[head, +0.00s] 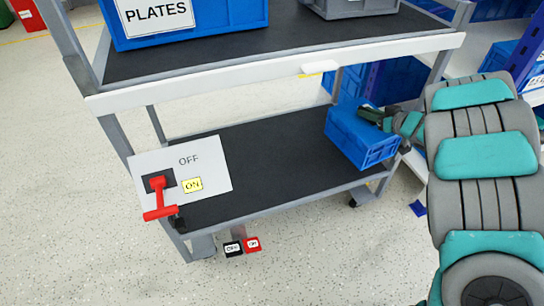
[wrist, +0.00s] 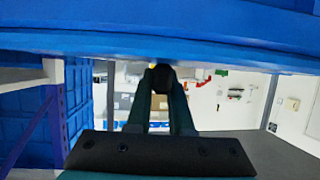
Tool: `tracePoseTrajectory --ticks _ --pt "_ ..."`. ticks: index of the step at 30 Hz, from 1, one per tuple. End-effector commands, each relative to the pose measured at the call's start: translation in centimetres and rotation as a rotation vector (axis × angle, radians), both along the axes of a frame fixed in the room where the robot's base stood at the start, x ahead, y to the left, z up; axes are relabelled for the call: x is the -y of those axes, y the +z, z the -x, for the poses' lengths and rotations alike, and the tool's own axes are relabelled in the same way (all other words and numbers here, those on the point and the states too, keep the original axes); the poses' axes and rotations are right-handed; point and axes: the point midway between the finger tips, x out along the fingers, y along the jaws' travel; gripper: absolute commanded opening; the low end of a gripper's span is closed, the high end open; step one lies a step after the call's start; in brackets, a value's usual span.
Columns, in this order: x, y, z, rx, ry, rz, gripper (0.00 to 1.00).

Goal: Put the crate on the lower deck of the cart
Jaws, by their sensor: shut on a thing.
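The blue crate (head: 358,140) is at the right end of the cart's lower deck (head: 265,155), a black surface with a grey frame. It looks slightly turned to the deck, and I cannot tell whether its bottom touches the deck. My gripper (head: 384,119) comes from the right and is shut on the crate's rim at its right side. In the wrist view the crate (wrist: 160,38) fills the top, with my fingertips (wrist: 161,75) closed just beneath its edge.
The upper deck (head: 250,55) carries a blue bin marked PLATES (head: 215,18) and a grey bin (head: 350,5). Red and black pedals (head: 243,246) sit below. The lower deck's middle is clear. Shelving stands at right.

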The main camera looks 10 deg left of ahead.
Motion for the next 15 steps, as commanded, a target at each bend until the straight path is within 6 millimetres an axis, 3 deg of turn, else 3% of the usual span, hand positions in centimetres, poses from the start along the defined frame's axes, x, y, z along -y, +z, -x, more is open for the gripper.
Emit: tracePoseTrajectory --ticks 3,7,11,15 --pt "-0.5 -2.4 2.7 0.000 0.123 -0.003 0.00" --pt "-1.1 -3.8 5.2 0.002 0.218 -0.001 0.00" --pt "-1.7 -4.4 6.2 0.005 0.262 -0.002 0.00" --pt "-3.6 -4.6 5.8 0.006 0.273 -0.001 0.00"
